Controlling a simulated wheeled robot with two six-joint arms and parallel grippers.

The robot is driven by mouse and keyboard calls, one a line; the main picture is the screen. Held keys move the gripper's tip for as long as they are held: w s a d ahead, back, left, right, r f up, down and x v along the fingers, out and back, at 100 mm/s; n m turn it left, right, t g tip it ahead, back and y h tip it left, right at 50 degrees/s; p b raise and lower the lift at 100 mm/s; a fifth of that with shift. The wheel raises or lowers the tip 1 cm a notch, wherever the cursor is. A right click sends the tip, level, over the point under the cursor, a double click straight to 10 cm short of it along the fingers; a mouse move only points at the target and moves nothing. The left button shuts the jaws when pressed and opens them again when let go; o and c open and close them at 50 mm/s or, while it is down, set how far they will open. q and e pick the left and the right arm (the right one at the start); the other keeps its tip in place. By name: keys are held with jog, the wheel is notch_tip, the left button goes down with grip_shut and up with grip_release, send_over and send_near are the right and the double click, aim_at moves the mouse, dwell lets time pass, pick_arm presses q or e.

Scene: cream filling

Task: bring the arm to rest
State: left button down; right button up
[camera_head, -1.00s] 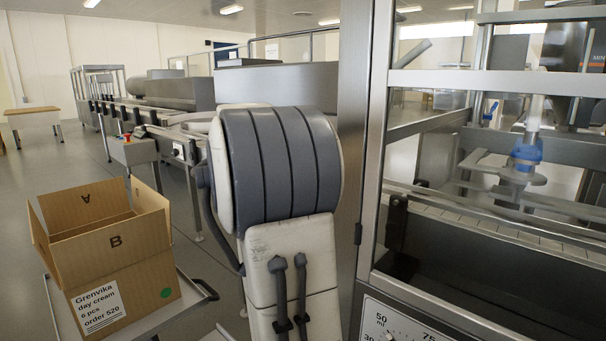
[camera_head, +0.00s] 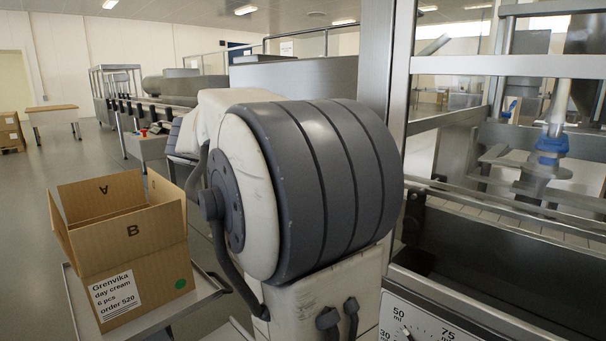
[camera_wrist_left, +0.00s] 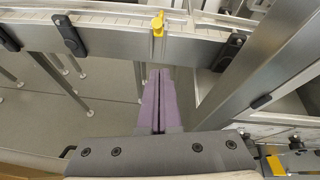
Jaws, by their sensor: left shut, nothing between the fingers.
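My left gripper (camera_wrist_left: 157,74) shows in the left wrist view. Its two long purple fingers lie side by side, shut, with nothing held between them. They point toward a metal conveyor rail (camera_wrist_left: 110,38) with a yellow clamp (camera_wrist_left: 157,24) on it; I cannot tell how far apart they are. In the head view my arm (camera_head: 310,190) fills the middle as a large white and grey joint and hides part of the line behind it. The gripper itself is hidden in that view. My right gripper is not in view.
An open cardboard box (camera_head: 130,250) labelled day cream sits on a metal cart (camera_head: 190,308) at the left. A framed filling machine (camera_head: 470,240) with a dial stands close on the right. Open floor (camera_head: 40,220) lies at the far left.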

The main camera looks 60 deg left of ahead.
pick_arm(q)
jog(key=shift+s+d+r, duration=0.15)
jog(key=shift+s+r, duration=0.15)
jog(key=shift+s, duration=0.15)
dwell(0.3)
